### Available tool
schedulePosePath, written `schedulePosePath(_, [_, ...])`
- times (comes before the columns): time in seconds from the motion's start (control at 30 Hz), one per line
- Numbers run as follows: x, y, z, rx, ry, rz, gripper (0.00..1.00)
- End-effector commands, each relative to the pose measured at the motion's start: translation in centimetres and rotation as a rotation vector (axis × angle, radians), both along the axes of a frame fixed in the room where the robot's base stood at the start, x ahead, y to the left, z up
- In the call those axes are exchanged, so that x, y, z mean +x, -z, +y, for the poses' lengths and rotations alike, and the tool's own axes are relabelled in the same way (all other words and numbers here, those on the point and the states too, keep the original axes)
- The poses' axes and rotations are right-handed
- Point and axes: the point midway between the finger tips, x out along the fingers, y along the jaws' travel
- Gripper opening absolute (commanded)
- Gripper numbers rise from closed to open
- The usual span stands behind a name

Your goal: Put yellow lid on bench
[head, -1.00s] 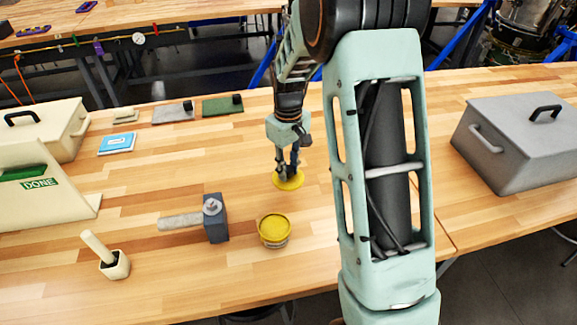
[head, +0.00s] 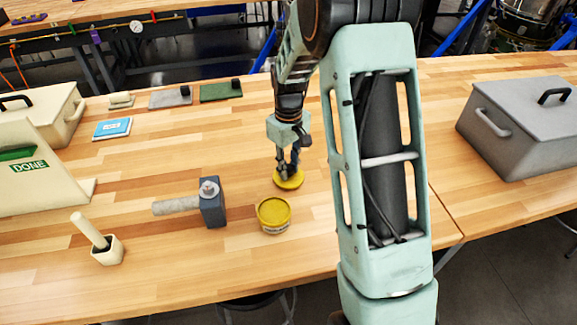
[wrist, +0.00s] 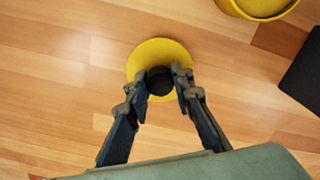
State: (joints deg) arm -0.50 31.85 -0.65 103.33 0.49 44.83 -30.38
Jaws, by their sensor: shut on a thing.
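The yellow lid (head: 289,181) is a round disc with a dark knob in its middle. It is at or just above the wooden bench (head: 340,240); I cannot tell whether it touches. It also shows in the wrist view (wrist: 160,48). My gripper (head: 288,168) is over the lid, pointing down, with its fingers (wrist: 160,82) shut on both sides of the knob. The yellow tub (head: 273,217) stands on the bench just in front of the lid, and its top looks yellow. Part of it shows at the wrist view's top right.
A dark block with a grey handle (head: 212,203) lies left of the tub. A cream cup with a stick (head: 107,250) is at the front left. A grey box (head: 530,130) stands at the right. A blue booklet (head: 112,129) lies at the back left.

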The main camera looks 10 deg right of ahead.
Motion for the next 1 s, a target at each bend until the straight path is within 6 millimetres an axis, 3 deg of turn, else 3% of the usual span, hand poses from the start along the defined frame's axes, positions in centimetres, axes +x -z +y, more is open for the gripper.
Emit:
schedulePosePath(0.33, [-0.01,0.76,-0.01,0.000,0.000,0.000,0.00])
schedulePosePath(0.37, [0.00,0.69,-0.01,0.000,0.000,0.000,0.24])
schedulePosePath(0.53, [0.00,0.65,0.00,0.000,0.000,0.000,0.42])
schedulePosePath(1.0, [-0.01,0.65,-0.01,0.000,0.000,0.000,0.48])
